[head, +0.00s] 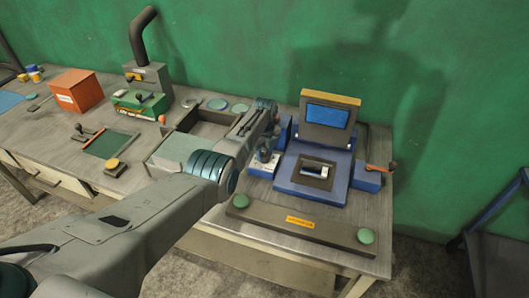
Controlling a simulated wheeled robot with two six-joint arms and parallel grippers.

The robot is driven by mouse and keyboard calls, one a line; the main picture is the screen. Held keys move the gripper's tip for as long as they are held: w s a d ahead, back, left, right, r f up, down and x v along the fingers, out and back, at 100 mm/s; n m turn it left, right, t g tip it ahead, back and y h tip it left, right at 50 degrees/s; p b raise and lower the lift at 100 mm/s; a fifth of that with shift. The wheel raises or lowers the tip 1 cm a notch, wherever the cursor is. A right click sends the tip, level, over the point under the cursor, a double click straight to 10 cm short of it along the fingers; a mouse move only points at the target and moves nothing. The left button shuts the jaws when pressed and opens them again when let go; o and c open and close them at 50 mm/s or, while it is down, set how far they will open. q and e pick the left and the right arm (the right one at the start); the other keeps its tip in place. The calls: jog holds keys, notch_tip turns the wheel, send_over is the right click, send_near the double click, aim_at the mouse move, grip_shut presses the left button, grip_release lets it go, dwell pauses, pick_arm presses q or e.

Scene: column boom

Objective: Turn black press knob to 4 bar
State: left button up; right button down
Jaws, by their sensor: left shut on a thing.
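The blue press (318,168) stands at the right of the bench, with a screen (328,113) on its raised grey top. A small white-faced panel (260,170) sits at its left side. My left arm reaches across from the lower left, and my left gripper (265,152) points down over this panel. It is shut on a small dark part there, which looks like the black knob. The gripper mostly hides the knob, and its pointer and the bar marks are too small to read. My right gripper is not in view.
An orange-handled lever (378,168) sticks out at the press's right. A dark bar with two green buttons (300,222) runs along the bench's front edge. An open bin (200,122), a green machine (142,100) and an orange box (77,90) stand to the left.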

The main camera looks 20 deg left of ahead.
aim_at(265, 154)
pick_arm(q)
jog(key=shift+w+r+m, duration=0.1)
jog(key=shift+r+m, duration=0.05)
jog(key=shift+m, duration=0.95)
jog(key=o, duration=1)
jog(key=shift+r, duration=0.35)
notch_tip(265, 154, up, 10)
jog(key=b, duration=0.1)
